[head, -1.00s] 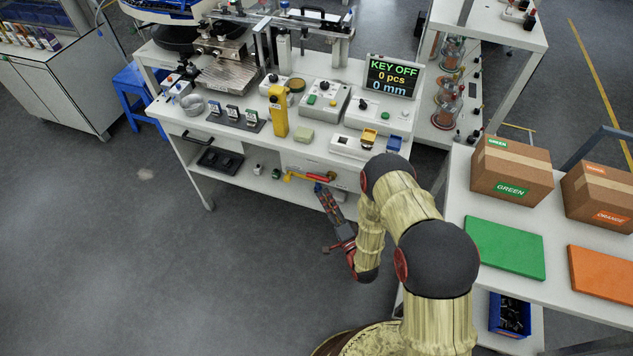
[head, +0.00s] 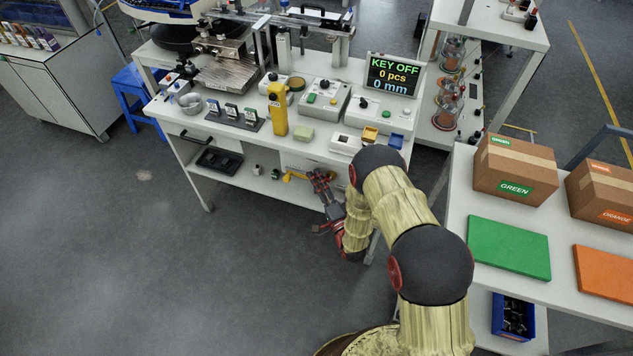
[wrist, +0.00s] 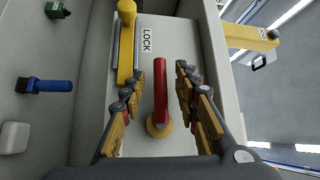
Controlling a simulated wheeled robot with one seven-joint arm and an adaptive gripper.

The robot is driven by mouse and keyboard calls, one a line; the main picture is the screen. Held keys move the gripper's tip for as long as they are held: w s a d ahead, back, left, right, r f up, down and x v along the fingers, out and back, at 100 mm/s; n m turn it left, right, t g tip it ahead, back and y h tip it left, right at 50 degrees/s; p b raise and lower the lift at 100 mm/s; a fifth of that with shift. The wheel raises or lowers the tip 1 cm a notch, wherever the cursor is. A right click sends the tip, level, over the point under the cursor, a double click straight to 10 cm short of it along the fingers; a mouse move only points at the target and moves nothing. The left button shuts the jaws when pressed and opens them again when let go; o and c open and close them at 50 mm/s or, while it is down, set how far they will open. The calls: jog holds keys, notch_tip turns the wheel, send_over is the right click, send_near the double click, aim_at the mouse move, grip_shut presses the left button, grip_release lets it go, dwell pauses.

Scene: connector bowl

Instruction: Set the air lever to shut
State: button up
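The red lever (wrist: 160,88), which looks like the air lever, rises from a round yellow hub (wrist: 158,126) on a pale panel in the wrist view. My gripper (wrist: 161,72) is open, with one finger on each side of the lever and visible gaps between. A yellow pipe-like part (wrist: 126,45) lies left of the lever, beside a LOCK label (wrist: 146,39). In the head view my gripper (head: 322,182) is at the bench's lower shelf and hides most of the lever. The yellow part (head: 295,176) shows just left of it.
A yellow LOCK-marked piece (wrist: 250,37) is at the right of the wrist view. A blue-handled brush (wrist: 43,85) and a white block (wrist: 14,138) lie to the left. The bench top (head: 232,140) overhangs the lower shelf. The display (head: 393,76) reads KEY OFF.

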jog(key=shift+c, duration=0.9)
grip_shut()
